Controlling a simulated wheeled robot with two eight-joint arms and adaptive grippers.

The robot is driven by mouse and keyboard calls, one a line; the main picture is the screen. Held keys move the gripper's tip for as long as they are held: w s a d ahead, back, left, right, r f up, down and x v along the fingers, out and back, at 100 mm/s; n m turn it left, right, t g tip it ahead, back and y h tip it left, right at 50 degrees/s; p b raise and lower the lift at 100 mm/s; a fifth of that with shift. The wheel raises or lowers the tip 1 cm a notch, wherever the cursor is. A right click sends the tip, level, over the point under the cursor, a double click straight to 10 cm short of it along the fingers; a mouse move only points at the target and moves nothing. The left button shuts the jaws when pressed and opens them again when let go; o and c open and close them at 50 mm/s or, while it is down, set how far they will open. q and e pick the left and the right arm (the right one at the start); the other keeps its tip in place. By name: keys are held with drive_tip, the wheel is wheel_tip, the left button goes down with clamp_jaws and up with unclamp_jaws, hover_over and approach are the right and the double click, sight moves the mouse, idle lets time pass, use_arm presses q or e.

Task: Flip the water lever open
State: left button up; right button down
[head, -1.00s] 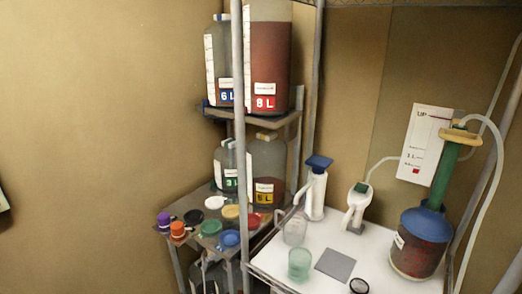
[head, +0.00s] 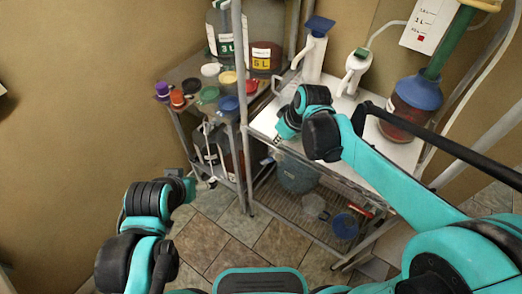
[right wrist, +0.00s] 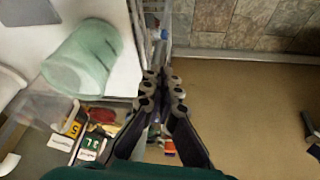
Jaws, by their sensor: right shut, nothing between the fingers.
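No lever is labelled as water in these views. A white upright dispenser with a flat blue lever-like top (head: 318,26) stands at the back of the white table (head: 375,150). A smaller white dispenser with a green top (head: 356,68) stands to its right. My right gripper (right wrist: 163,85) is shut and empty in the right wrist view, with dark fingers over the table's edge. In the head view my right wrist is over the table's front left, below the dispensers and apart from them; its fingertips are hard to see. My left arm is at lower left; its fingers are unclear.
A blue-necked bottle with red contents (head: 408,108) stands on the table's right. A lower rack holds a bucket (head: 297,173).

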drive_tip(key=w+a+f+n+g, duration=0.1)
drive_tip(key=w+a+f+n, duration=0.15)
drive_tip(key=w+a, duration=0.2)
drive_tip(key=b, duration=0.3)
approach(264, 160)
drive_tip(key=w+a+f, duration=0.5)
drive_tip(key=a, duration=0.1)
drive_tip(key=d+f, duration=0.1)
drive_tip(key=s+d+b, duration=0.1)
drive_tip(key=shift+s+d+f+y+b, duration=0.3)
drive_tip(key=shift+f, duration=0.1)
drive_tip(key=shift+s+d+f, duration=0.15)
drive_tip(key=shift+d+f, duration=0.05)
drive_tip(key=shift+d, duration=0.05)
drive_tip(key=shift+s+d+f+g+h, duration=0.2)
drive_tip(key=shift+f+g+h, duration=0.2)
drive_tip(key=shift+g+h, duration=0.3)
drive_tip(key=shift+s+d+f+g+h, duration=0.1)
drive_tip(key=shift+f+g+h, duration=0.1)
drive_tip(key=shift+g+h, duration=0.3)
